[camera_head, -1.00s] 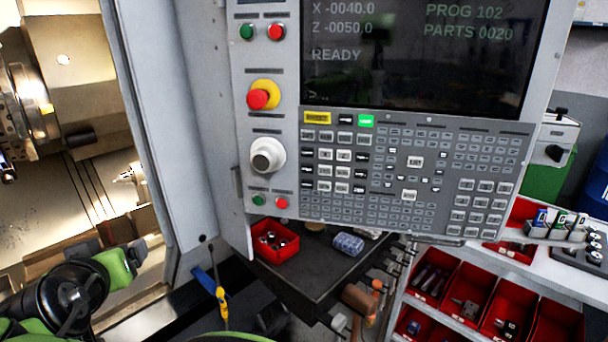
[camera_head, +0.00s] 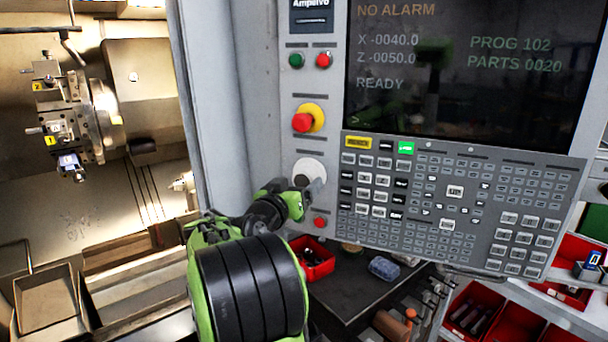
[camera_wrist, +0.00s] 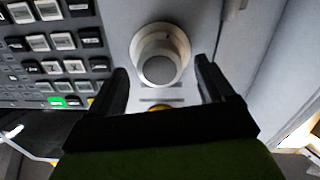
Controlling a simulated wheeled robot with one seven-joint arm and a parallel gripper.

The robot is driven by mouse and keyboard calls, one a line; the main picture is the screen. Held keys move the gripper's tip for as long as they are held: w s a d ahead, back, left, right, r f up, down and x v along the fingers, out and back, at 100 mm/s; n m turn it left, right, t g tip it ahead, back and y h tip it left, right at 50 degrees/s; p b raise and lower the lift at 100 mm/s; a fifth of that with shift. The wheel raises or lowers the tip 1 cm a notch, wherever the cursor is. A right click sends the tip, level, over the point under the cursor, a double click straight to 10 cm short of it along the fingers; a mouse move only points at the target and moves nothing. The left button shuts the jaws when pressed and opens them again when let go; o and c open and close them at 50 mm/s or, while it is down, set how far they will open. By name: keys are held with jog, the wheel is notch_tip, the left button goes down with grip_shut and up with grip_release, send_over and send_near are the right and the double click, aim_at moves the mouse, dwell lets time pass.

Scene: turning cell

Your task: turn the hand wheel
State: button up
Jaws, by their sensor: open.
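The hand wheel (camera_head: 309,173) is a white round dial with a grey centre knob on the left side of the control panel, below the red and yellow emergency stop. In the head view my gripper (camera_head: 312,192) is in front of its lower part and hides some of it. In the wrist view the hand wheel (camera_wrist: 160,55) sits ahead, between and just beyond the two dark fingers of my gripper (camera_wrist: 162,84). The fingers are open and apart, and nothing is between them that I can see held.
The emergency stop (camera_head: 308,118) is just above the wheel, and a red button (camera_head: 320,222) is just below. Keypad keys (camera_head: 380,195) lie close to the right. A red bin (camera_head: 313,262) stands on the dark shelf underneath. The lathe's open interior (camera_head: 120,195) is to the left.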

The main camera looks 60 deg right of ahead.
aim_at(302, 182)
jog(key=d, duration=0.3)
jog(key=shift+d, duration=0.15)
jog(key=shift+w, duration=0.1)
jog(key=shift+c, duration=0.5)
jog(key=c, duration=0.7)
jog(key=shift+o, duration=0.2)
jog(key=shift+n, duration=0.3)
jog(key=n, duration=0.4)
jog(key=n+p, duration=0.2)
jog(key=n, duration=0.4)
